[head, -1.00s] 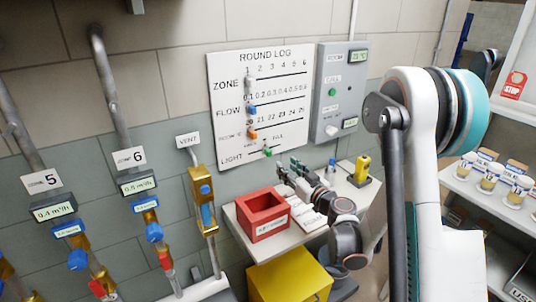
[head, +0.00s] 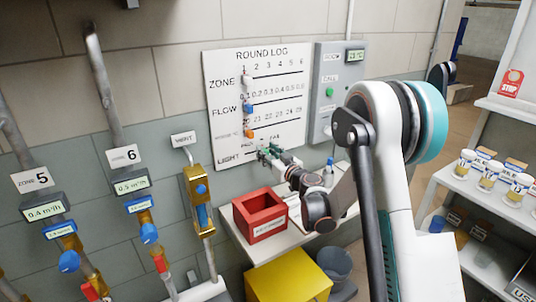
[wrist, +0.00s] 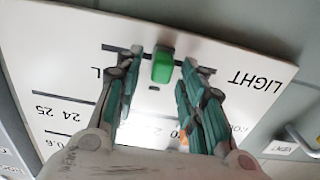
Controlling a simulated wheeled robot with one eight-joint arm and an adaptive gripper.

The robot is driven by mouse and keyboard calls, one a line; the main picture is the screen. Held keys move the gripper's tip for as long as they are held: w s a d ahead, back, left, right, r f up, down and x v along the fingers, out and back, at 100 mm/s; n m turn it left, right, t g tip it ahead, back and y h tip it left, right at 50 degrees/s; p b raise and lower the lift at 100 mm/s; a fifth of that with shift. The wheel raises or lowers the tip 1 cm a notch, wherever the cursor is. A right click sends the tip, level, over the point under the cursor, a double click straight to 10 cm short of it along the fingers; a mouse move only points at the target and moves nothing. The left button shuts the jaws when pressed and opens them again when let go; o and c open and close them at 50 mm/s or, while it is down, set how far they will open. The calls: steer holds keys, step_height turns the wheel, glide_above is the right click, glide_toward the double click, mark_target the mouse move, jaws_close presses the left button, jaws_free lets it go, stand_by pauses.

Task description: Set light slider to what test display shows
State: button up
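The light slider is a small green block (wrist: 163,66) on the bottom row of the white ROUND LOG board (head: 222,130). My gripper (head: 266,153) is at that row in the head view and mostly covers the slider. In the wrist view, my gripper's two fingers (wrist: 162,60) stand apart on either side of the green block, with gaps visible, so it is open. The slider is part-way along its dark slot. The grey panel (head: 325,75) has an upper display (head: 355,56) and a green button (head: 329,91); its lower part is hidden by my arm.
Other sliders sit above: white, blue (head: 248,108) and orange (head: 249,133). A red bin (head: 259,215) stands on the shelf below the board. A yellow box (head: 288,277) is under it. Shelves with jars (head: 489,177) stand at the right.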

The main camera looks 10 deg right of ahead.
mark_target(277, 143)
steer(key=shift+c, duration=0.6)
jaws_close()
steer(key=w+d, duration=0.2)
steer(key=d, duration=0.4)
steer(key=shift+o, duration=0.6)
jaws_free()
steer(key=shift+d, duration=0.2)
steer(key=shift+s, duration=0.1)
